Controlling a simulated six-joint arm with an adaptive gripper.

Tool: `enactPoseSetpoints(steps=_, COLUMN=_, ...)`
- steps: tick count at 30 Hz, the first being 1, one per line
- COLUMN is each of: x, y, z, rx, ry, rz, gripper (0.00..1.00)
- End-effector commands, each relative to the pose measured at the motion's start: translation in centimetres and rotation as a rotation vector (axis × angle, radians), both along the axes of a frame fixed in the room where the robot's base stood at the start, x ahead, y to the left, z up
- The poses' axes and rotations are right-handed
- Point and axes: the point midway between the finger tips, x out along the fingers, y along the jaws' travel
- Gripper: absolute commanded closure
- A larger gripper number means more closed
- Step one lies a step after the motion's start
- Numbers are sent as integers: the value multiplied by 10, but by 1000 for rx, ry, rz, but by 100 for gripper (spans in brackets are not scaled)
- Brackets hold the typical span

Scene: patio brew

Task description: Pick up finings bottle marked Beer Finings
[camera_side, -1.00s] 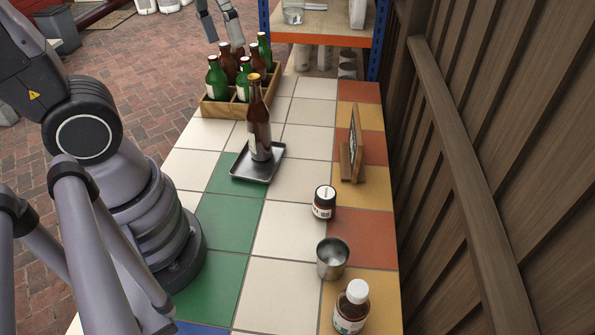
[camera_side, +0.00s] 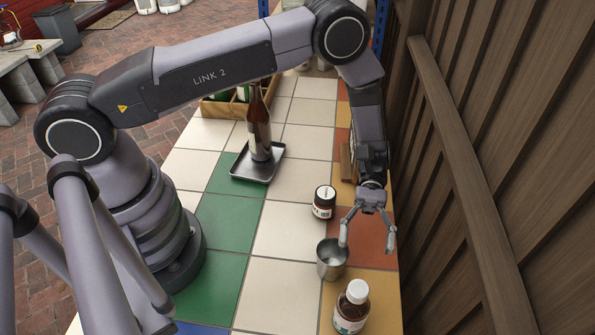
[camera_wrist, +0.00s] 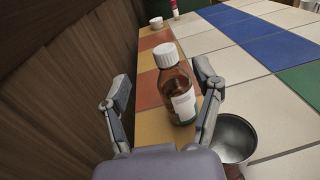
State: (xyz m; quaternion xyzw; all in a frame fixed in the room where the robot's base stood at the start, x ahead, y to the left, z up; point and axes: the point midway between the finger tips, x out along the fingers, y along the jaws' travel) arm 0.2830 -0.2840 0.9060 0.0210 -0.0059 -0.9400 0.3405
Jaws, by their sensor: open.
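A brown bottle with a white cap and pale label (camera_side: 351,307) stands upright at the front right of the table; its label text is not legible. It also shows in the wrist view, upright between my finger outlines (camera_wrist: 177,90). My gripper (camera_side: 367,243) is open and empty, pointing down. It is behind the bottle and above the tiles, apart from it. A metal cup (camera_side: 332,259) stands just left of my gripper's left finger, and its rim also shows at the lower right in the wrist view (camera_wrist: 232,136).
A dark jar (camera_side: 324,203) stands behind the cup. A wooden crate (camera_side: 224,108) is at the back. The wooden fence (camera_side: 490,170) runs along the right.

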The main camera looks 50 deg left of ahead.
Motion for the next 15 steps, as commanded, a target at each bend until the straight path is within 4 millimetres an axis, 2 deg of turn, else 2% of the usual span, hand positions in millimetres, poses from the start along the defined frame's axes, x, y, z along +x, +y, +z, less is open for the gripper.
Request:
enactPoseSetpoints(steps=3, x=-5, y=-5, z=-12, rx=-3, ry=42, rz=11, gripper=35)
enactPoseSetpoints(steps=11, x=-27, y=-22, z=-14, rx=-3, ry=47, rz=11, gripper=35)
enactPoseSetpoints(steps=15, x=-45, y=-33, z=-16, rx=-2, ry=48, rz=9, gripper=35)
